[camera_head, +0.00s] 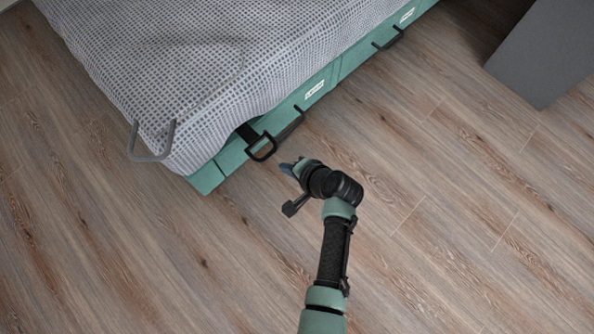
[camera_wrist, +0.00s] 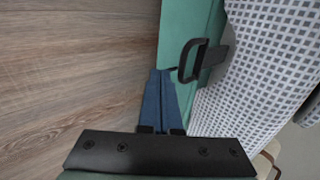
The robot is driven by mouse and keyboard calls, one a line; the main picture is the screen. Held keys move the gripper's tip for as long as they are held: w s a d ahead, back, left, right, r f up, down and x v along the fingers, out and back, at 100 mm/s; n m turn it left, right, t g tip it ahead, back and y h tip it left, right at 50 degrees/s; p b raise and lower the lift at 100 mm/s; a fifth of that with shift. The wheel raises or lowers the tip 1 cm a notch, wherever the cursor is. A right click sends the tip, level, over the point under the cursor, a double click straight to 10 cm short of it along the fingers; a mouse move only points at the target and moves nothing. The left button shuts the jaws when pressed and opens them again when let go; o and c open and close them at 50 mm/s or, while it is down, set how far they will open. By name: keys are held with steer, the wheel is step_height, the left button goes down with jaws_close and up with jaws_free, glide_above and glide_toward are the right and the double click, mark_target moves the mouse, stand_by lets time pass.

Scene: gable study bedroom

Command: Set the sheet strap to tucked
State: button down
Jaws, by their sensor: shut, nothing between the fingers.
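The sheet strap (camera_head: 247,132) is a short black band ending in a black squarish loop. It sticks out from under the patterned bedding at the near side of the bed, in front of the green bed frame. The loop (camera_wrist: 193,60) also shows in the wrist view, just right of my fingertips, with the dark band behind it. My gripper (camera_head: 287,168) has blue fingers closed together and empty. It points at the bed, a little short of the loop in the head view. In the wrist view the fingers (camera_wrist: 160,74) appear beside the loop, apart from it.
The green bed frame (camera_head: 207,177) has dark drawer handles (camera_head: 291,127) near the strap and farther along (camera_head: 388,39). A grey bracket (camera_head: 150,157) stands at the mattress corner. A grey cabinet (camera_head: 543,55) is at upper right. The wooden floor (camera_head: 130,250) is clear.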

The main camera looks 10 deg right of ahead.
mark_target(257, 143)
steer(key=w, duration=0.1)
steer(key=w+a+b, duration=0.1)
steer(key=w+a, duration=0.1)
steer(key=shift+a+f, duration=0.1)
steer(key=shift+f, duration=0.15)
steer(key=shift+w+a, duration=0.55)
steer(key=shift+w, duration=0.25)
steer(key=shift+w+a, duration=0.6)
steer(key=shift+w, duration=0.2)
steer(key=shift+w+a, duration=0.55)
steer(key=shift+w, duration=0.25)
steer(key=shift+r, duration=0.1)
